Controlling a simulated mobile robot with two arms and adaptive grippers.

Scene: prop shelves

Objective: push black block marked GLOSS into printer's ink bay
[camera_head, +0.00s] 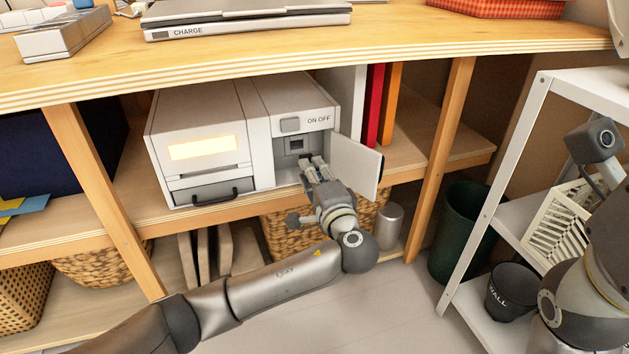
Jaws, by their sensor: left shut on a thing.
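The white printer (202,140) stands on the middle shelf. Its ink bay (287,168) is at the right side of its front, under the ON OFF label, and the white bay door (357,165) is swung open to the right. My left gripper (312,168) is at the bay mouth, with its fingers pointing in. It is shut on a small dark block (306,160), which it mostly hides. No GLOSS marking can be read, and how deep the block sits cannot be told. My right gripper is not in view.
Red and orange binders (374,105) stand right of the printer. The tabletop (400,40) overhangs above, and a wooden post (445,150) stands to the right. Wicker baskets (275,232) and a grey can (389,225) are below. A white shelf rack (500,190) stands at right.

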